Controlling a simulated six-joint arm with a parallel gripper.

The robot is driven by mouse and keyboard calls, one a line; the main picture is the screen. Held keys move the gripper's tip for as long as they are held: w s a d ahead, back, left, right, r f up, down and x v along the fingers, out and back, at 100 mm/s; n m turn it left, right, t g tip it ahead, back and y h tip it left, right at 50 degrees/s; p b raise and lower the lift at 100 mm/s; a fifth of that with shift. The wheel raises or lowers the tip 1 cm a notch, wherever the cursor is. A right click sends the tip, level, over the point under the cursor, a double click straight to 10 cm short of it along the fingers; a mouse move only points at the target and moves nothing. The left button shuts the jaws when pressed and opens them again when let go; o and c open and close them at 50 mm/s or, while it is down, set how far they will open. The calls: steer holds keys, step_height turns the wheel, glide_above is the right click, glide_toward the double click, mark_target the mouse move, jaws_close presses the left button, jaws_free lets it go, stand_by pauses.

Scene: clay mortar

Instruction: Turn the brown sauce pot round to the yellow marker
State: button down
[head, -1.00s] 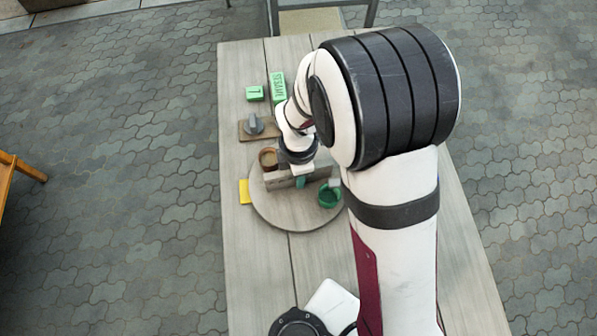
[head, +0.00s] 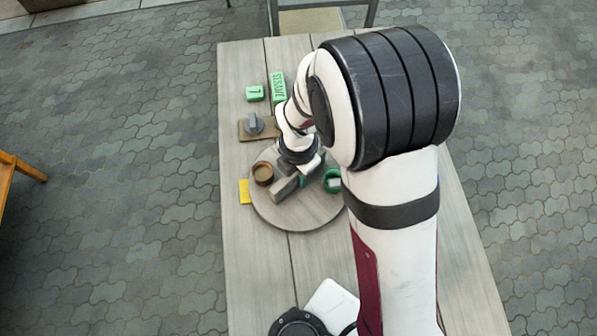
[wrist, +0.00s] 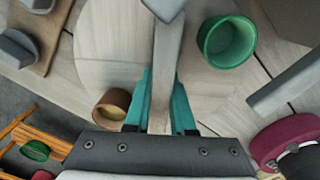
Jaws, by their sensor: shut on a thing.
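The brown sauce pot (head: 262,173) stands on the left part of a round wooden turntable (head: 300,218), and also shows in the wrist view (wrist: 112,104). The yellow marker (head: 244,191) lies on the table just outside the turntable's left rim, slightly below and left of the brown pot. A green pot (head: 332,181) stands on the turntable's right side, and also shows in the wrist view (wrist: 227,42). A grey wooden bar (head: 284,188) crosses the turntable's middle. My gripper (wrist: 160,100) is shut on this bar, its teal fingers on both sides. My wrist partly hides the turntable's far part.
A grey knob on a brown board (head: 254,127) sits behind the turntable. Green blocks (head: 255,93) with lettering lie farther back. A white item and a dark round thing (head: 298,322) lie at the front. The table's left edge is close to the marker.

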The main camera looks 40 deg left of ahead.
steer(key=shift+n, duration=0.9)
steer(key=c, duration=0.8)
jaws_free()
steer(key=shift+o, duration=0.2)
step_height(320, 180, up, 16)
